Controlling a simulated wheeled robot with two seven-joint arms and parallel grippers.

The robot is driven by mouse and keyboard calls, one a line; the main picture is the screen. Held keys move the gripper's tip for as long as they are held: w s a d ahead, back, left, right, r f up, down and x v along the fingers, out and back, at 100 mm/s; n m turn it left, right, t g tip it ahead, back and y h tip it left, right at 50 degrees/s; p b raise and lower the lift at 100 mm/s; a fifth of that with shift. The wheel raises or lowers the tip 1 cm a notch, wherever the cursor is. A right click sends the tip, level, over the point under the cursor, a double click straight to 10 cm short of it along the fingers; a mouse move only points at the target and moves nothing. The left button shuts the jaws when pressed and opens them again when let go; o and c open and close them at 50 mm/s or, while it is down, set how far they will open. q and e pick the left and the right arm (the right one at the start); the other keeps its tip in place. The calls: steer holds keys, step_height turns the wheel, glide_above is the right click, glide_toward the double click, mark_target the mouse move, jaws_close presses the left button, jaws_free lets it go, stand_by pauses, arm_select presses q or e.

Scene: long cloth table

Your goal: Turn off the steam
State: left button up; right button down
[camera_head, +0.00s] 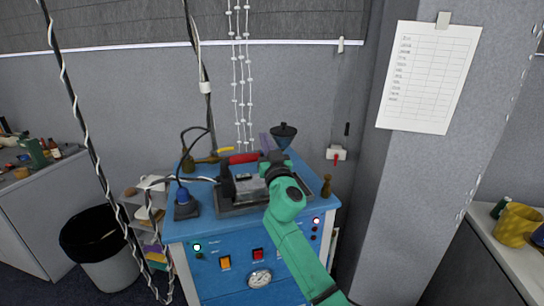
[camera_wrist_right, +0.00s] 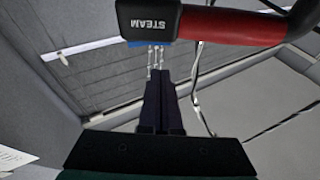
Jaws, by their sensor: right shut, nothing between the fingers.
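The blue machine (camera_head: 225,248) stands ahead with a dial and lit buttons on its front. A red-handled lever (camera_head: 243,158) is on its top. In the right wrist view, a black block marked STEAM (camera_wrist_right: 150,22) joins a red grip (camera_wrist_right: 232,26) across the top. My right gripper (camera_head: 265,142) reaches over the machine's top beside the red lever. Its dark fingers (camera_wrist_right: 161,78) are together and empty, pointing toward the area below the STEAM block in the wrist view. I cannot tell whether they touch it. My left gripper is not in view.
A pillar with a paper list (camera_head: 428,75) rises at right. Black cables hang at left.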

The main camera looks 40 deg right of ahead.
steer(key=b+v, duration=0.3)
steer(key=v, duration=0.7)
steer(key=shift+s+b, duration=0.25)
steer(key=shift+b, duration=0.05)
steer(key=shift+d+r, duration=0.1)
